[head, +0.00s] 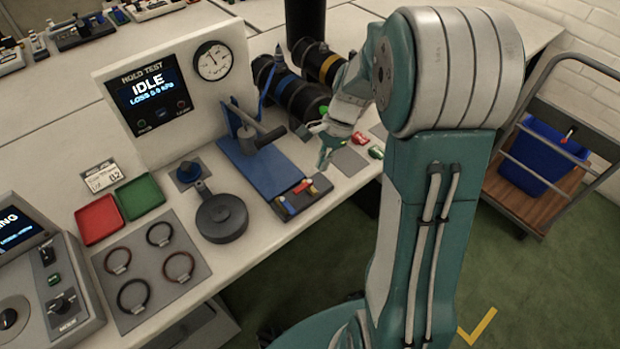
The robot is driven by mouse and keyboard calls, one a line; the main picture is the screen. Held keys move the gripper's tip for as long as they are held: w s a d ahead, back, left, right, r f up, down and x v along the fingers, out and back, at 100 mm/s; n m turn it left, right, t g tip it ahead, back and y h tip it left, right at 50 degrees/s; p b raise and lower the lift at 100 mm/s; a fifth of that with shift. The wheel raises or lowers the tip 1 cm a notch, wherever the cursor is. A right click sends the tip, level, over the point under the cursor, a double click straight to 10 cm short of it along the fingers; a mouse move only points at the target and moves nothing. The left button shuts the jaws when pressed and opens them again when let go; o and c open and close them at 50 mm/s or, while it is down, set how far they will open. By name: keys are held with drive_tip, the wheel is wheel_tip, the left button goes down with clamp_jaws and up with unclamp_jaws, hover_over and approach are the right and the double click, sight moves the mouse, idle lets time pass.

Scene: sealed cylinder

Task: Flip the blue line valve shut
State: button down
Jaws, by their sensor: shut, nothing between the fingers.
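No part is clearly readable as the blue line valve. A black cylinder with a blue band (296,92) lies at the back of the bench, and a blue hose (266,88) runs down beside it. My gripper (323,160) is shut and empty, pointing down over the bench to the right of the blue fixture (262,160), apart from the cylinder.
The hold test panel (155,95) reads IDLE and has a gauge. A yellow-banded cylinder (328,68) lies beside the blue-banded one. A red item (358,138) and a green-red item (376,152) are right of my gripper. Trays, rings and a black round part (221,216) occupy the left.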

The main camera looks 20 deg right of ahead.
sight(288, 206)
drive_tip(key=x, duration=0.8)
drive_tip(key=a, duration=0.2)
drive_tip(key=s+a, duration=0.1)
drive_tip(key=shift+f, duration=0.35)
drive_tip(key=shift+s+a, duration=0.15)
drive_tip(key=shift+a, duration=0.4)
drive_tip(key=shift+s+d, duration=0.1)
drive_tip(key=shift+d, duration=0.15)
